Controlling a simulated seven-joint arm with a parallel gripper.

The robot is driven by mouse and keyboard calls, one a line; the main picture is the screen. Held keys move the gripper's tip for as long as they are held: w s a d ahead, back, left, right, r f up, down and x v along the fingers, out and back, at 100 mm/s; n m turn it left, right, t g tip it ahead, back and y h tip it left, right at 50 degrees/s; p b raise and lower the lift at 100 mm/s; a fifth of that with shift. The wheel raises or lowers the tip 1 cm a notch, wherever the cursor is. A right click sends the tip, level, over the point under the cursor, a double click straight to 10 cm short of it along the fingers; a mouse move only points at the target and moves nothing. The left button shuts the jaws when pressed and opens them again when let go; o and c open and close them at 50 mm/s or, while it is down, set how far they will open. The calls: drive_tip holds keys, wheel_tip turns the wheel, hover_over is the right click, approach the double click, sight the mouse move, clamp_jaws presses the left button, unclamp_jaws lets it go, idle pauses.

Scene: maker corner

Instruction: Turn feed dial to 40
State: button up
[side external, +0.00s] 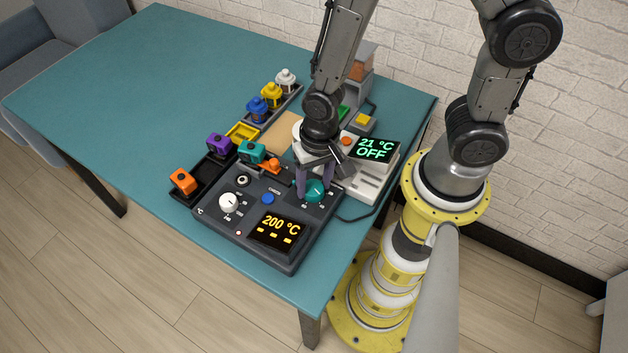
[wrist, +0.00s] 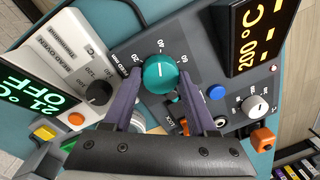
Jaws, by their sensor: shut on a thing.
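The feed dial (side external: 317,191) is a teal round knob on the dark control panel (side external: 215,219). In the wrist view the dial (wrist: 160,74) has a white line that runs up the picture, towards a label at its top that looks like 40. Smaller labels 20, 60 and 80 seem to stand around it, hard to read. My gripper (side external: 308,183) points down over the dial. In the wrist view my gripper (wrist: 160,84) has its purple fingers on either side of the dial, shut on it.
The panel also has a white dial (side external: 228,202), a blue button (side external: 267,199) and a 200 °C display (side external: 276,230). A white oven controller (side external: 371,186) reading 21 °C OFF stands close on the right. Coloured parts in trays (side external: 183,181) lie behind. The table's left is clear.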

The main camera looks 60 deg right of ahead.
sight(319, 185)
drive_tip(key=shift+m, duration=0.6)
drive_tip(key=o, duration=1.4)
drive_tip(key=shift+c, duration=0.2)
wheel_tip(319, 185, up, 14)
drive_tip(key=shift+s+d, duration=0.35)
drive_tip(key=shift+d+m, duration=0.1)
drive_tip(key=shift+m, duration=0.2)
